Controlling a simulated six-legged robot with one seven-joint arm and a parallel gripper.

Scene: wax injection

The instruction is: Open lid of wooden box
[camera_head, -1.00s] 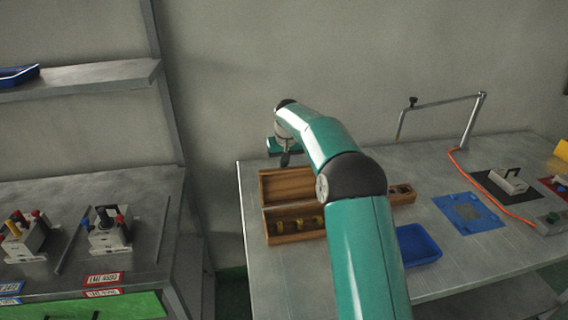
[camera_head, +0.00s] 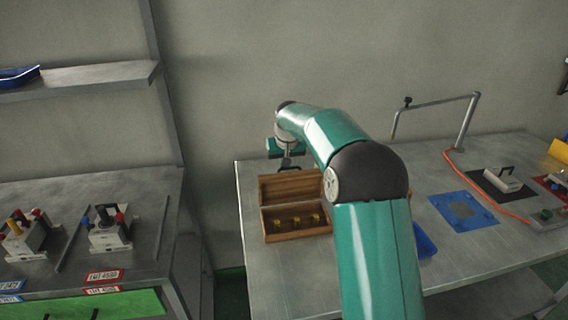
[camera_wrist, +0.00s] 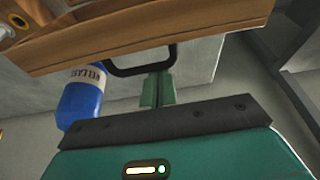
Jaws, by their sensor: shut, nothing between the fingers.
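The wooden box (camera_head: 297,238) stands on the grey table with its lid (camera_head: 290,187) raised and leaning up at the back. Several brass-coloured pieces (camera_head: 298,221) show inside the box. In the wrist view a wooden part (camera_wrist: 150,38), which looks like the lid, crosses the top, with a black handle (camera_wrist: 121,71) on its edge. My gripper (camera_wrist: 158,88) is shut and empty, its green fingers close to the handle; I cannot tell whether they touch it. In the head view my gripper (camera_head: 288,162) is at the lid's upper back edge, its tips partly hidden.
A blue bottle (camera_wrist: 80,101) stands near the box in the wrist view. A blue tray (camera_head: 425,243) is partly behind my arm. A blue mat (camera_head: 463,211), an orange cable (camera_head: 480,186) and a metal frame (camera_head: 468,122) are on the right. The table's front left is clear.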

